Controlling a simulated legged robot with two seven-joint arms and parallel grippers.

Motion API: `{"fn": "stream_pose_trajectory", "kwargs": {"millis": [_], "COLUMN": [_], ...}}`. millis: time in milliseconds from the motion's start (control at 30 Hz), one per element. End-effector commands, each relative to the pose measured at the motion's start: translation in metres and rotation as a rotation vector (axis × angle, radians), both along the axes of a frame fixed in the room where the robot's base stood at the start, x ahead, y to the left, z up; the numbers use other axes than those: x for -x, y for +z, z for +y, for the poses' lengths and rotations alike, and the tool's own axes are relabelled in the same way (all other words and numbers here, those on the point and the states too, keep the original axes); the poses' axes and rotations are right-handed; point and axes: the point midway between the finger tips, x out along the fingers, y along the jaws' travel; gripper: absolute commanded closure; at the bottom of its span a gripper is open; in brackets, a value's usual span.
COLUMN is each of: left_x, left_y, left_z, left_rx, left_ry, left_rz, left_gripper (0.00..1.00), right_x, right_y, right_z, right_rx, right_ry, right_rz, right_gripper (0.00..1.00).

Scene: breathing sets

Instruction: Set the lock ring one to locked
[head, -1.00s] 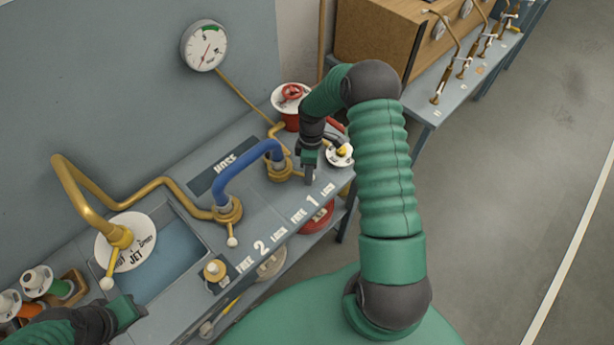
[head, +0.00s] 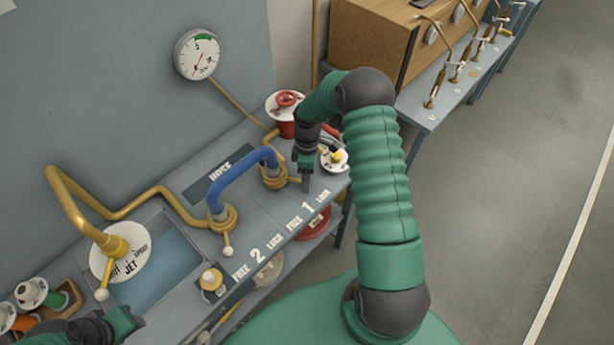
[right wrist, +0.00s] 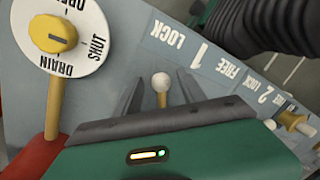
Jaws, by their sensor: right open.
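Lock ring one (head: 273,179) is a brass ring at the right foot of the blue hose (head: 240,168) on the grey bench. Its short lever reaches right toward my right gripper (head: 306,184), which points down by the FREE 1 LOCK label (head: 307,207). In the right wrist view the lever's white ball knob (right wrist: 161,82) stands between the spread fingers of my right gripper (right wrist: 160,92). I cannot tell if a finger touches it. The ring itself is hidden there. My left gripper (head: 124,322) is at the lower left, its fingers not clear.
Ring two (head: 223,217) with its white-knobbed lever stands left of ring one. A drain dial (head: 335,160) with yellow knob lies close right of my right gripper; it also shows in the wrist view (right wrist: 62,40). A red valve (head: 287,105) is behind. A gauge (head: 197,55) hangs on the wall.

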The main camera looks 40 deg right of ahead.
Motion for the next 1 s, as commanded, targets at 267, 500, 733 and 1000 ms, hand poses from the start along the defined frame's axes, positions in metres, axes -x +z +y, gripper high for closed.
{"fn": "stream_pose_trajectory", "kwargs": {"millis": [267,500,733,1000], "left_x": [0.000,0.000,0.000,0.000], "left_y": [-0.008,-0.016,-0.019,-0.019], "left_z": [0.000,0.000,0.000,0.000], "left_rx": [0.000,0.000,0.000,0.000], "left_ry": [0.000,0.000,0.000,0.000], "left_rz": [0.000,0.000,0.000,0.000], "left_gripper": [0.64,0.64,0.64,0.64], "right_x": [-0.007,-0.016,-0.022,-0.022], "right_y": [0.038,0.108,0.154,0.164], "right_z": [-0.006,-0.019,-0.026,-0.027], "right_rx": [0.002,0.002,-0.001,-0.003], "right_ry": [-0.001,-0.002,-0.001,0.000], "right_rz": [-0.006,-0.005,-0.001,0.000], "right_gripper": [0.52,0.52,0.52,0.52]}}
